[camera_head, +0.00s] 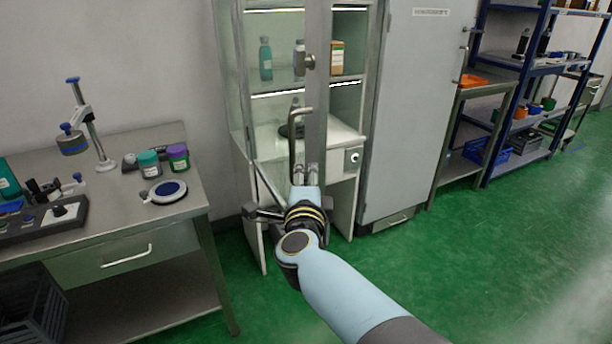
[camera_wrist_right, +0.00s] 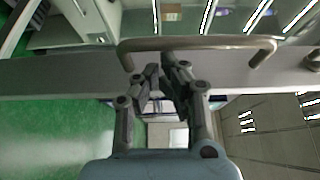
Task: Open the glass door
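The glass door (camera_head: 315,80) of the tall cabinet stands ajar, its grey frame swung toward me and away from the cabinet's right side. A bent metal handle (camera_head: 293,140) runs upright on the frame. In the right wrist view the handle (camera_wrist_right: 200,43) crosses the picture in front of the door frame (camera_wrist_right: 60,73). My right gripper (camera_head: 305,172) is at the lower end of the handle. Its fingertips (camera_wrist_right: 162,68) are a little apart, close to the bar; I cannot tell whether they touch it. My left gripper is not in view.
Bottles (camera_head: 265,58) and a brown box (camera_head: 337,57) stand on the cabinet shelves. A grey locker (camera_head: 415,100) stands to the right. A workbench (camera_head: 110,215) with jars and a stand is at left. Green floor (camera_head: 500,250) is clear at right.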

